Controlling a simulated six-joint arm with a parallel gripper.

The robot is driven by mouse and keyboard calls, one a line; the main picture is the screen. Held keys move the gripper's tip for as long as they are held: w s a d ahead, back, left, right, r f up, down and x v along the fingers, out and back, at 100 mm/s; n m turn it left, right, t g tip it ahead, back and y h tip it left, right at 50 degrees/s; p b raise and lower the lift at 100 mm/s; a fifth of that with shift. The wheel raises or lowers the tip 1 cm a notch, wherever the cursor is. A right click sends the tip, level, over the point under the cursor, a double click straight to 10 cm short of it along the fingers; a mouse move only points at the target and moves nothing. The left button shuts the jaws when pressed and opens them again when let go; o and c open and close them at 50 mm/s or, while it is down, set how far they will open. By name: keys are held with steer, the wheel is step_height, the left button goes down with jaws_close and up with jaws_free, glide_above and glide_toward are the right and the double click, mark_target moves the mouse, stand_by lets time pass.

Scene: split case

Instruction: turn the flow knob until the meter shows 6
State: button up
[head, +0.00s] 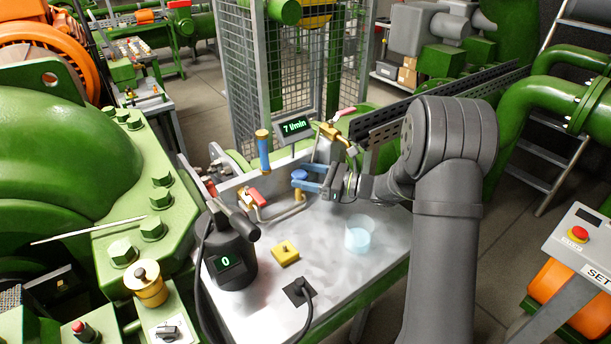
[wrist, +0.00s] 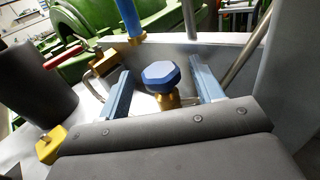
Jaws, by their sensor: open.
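The flow knob (wrist: 161,75) is a blue, many-sided cap on a brass stem, near the middle of the wrist view. It also shows in the head view (head: 299,174) at the back of the metal bench (head: 325,265). My gripper (wrist: 162,87) is open, with one blue finger on each side of the knob and a visible gap to each. In the head view my gripper (head: 308,184) reaches in from the right, low over the bench. The meter (head: 295,127) is a small dark display behind the bench and reads 7 l/min.
A red-handled valve (head: 259,196) on a bent pipe is left of the knob. A black canister (head: 229,262) reading 0, a yellow block (head: 285,253) and a beaker of pale blue liquid (head: 358,238) stand in front.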

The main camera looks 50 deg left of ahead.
steer(key=v, duration=1.7)
steer(key=shift+s, duration=0.1)
steer(key=x, duration=1.7)
steer(key=shift+s+a, duration=0.1)
steer(key=shift+a, duration=0.05)
